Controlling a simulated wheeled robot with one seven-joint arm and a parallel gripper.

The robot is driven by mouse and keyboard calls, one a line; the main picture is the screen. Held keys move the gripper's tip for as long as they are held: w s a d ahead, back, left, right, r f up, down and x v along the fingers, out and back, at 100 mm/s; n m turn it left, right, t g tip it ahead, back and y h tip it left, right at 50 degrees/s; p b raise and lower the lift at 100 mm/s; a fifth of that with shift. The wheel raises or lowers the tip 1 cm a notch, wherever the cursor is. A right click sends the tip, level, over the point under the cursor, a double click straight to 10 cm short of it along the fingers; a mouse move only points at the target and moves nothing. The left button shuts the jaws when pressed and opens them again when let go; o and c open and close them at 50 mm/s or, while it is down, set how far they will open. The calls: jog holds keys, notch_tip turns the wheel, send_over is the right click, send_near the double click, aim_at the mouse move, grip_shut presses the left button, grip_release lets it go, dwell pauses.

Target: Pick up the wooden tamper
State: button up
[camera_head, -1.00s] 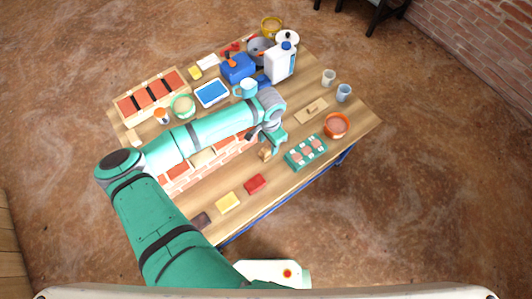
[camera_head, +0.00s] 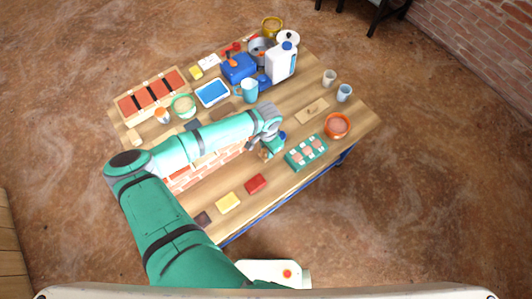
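The wooden tamper appears to be the small light-brown piece (camera_head: 265,154) standing on the table beside the right end of the brick wall (camera_head: 207,163). It is small and partly covered by my gripper. My gripper (camera_head: 269,151) points down at the tamper, very close to it or around it; I cannot tell whether they touch. The fingers are too small and too covered to show whether they are open or shut.
A green tray (camera_head: 306,153) lies right of my gripper, with an orange bowl (camera_head: 337,126) beyond. A wooden float (camera_head: 312,110), white jug (camera_head: 281,64) and blue box (camera_head: 238,68) are behind.

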grip_shut()
jog(key=shift+r, duration=0.15)
jog(key=shift+r, duration=0.65)
jog(key=s+d+r, duration=0.8)
jog(key=s+r, duration=0.3)
jog(key=shift+s+r, duration=0.2)
jog(key=shift+d, duration=0.1)
